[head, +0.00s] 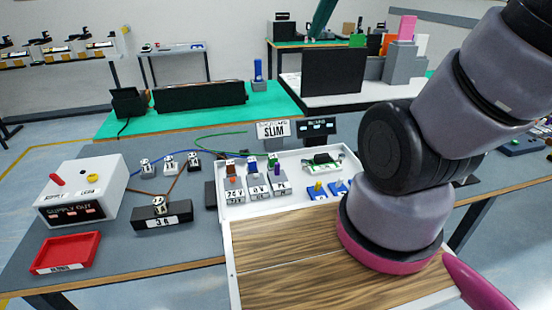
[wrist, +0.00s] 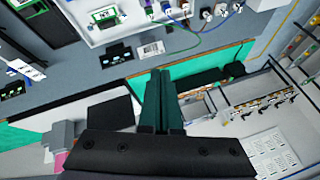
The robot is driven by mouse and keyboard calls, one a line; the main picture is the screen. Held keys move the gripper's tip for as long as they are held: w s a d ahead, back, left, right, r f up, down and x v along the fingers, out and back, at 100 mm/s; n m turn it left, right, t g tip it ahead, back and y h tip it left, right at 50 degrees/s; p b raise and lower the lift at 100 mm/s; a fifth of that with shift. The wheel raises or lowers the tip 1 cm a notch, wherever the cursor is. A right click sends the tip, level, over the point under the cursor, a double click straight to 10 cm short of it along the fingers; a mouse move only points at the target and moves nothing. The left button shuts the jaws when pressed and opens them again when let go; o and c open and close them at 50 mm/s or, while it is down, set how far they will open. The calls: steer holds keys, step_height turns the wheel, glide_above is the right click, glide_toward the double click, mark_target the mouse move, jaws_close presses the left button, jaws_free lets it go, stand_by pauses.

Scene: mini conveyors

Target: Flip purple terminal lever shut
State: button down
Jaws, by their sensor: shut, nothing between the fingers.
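The purple terminal (head: 279,184) is the rightmost of three grey-white terminal blocks in the white tray. Its purple lever (head: 273,160) appears to stand up at the back of the block. The brown-topped terminal (head: 234,187) and the blue-topped terminal (head: 256,185) stand to its left. My gripper (wrist: 165,74) shows in the wrist view with its two dark fingers together and nothing between them. It is away from the terminals, which are small at the top edge there.
A white tray (head: 226,262) with a wood-look front holds the terminals, a green board (head: 322,160) and blue parts. A sign reading SLIM (head: 273,130) and a dark display (head: 316,128) stand behind. A supply box (head: 80,190) and red tray (head: 66,252) are at left.

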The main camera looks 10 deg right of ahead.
steer(key=w+a+f+n+g, duration=0.2)
steer(key=w+f+g, duration=0.2)
steer(key=w+f, duration=0.75)
steer(key=n+g+h, duration=0.2)
steer(key=g, duration=0.1)
glide_toward(277, 169)
step_height(277, 169, up, 4)
steer(key=w, duration=0.3)
steer(key=shift+d+f, duration=0.2)
steer(key=shift+f, duration=0.2)
steer(key=f, duration=0.6)
steer(key=s+f, duration=0.1)
steer(key=f, duration=0.3)
